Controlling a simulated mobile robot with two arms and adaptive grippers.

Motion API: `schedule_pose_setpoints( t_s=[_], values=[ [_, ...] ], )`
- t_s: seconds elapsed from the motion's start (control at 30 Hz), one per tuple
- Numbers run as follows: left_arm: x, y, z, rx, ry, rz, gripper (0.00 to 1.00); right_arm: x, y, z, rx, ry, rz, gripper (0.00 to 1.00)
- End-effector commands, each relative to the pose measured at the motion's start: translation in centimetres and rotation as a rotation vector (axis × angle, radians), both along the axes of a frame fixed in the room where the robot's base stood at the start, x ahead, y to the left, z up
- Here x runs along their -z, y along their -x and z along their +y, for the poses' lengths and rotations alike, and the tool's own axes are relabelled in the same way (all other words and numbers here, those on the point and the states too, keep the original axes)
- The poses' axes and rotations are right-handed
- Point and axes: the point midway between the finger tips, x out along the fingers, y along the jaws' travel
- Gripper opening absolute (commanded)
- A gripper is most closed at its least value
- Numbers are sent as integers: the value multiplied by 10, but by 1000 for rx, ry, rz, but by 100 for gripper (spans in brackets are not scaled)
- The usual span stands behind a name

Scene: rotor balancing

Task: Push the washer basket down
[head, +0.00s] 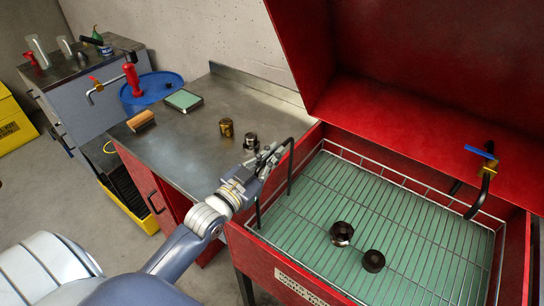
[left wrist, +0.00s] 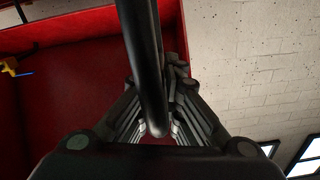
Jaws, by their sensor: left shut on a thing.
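The wire basket (head: 412,186) sits within the open red washer (head: 262,262), its grid above a pale green surface. Two dark round parts, one (head: 342,233) near the middle and one (head: 374,261) nearer the front, rest on the grid. A black arched handle (head: 290,168) stands up at the basket's left side. My left gripper (head: 268,160) is shut on this handle from the left. In the left wrist view the black bar (left wrist: 148,75) runs between the fingers. My right gripper is not in view.
The washer's red lid (head: 400,60) stands open behind. A black spout with a blue lever (head: 481,153) hangs at the right. The steel bench (head: 185,150) at left bears a brass part (head: 226,128), a dark metal part (head: 251,141), a brush (head: 141,121) and a scale (head: 184,101).

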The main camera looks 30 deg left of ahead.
Motion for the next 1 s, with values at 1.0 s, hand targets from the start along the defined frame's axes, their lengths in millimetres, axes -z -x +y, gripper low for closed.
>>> schedule_pose_setpoints(
  t_s=[1.0],
  values=[
    [38,2,-1,2,1,21,30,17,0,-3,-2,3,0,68]
  ],
)
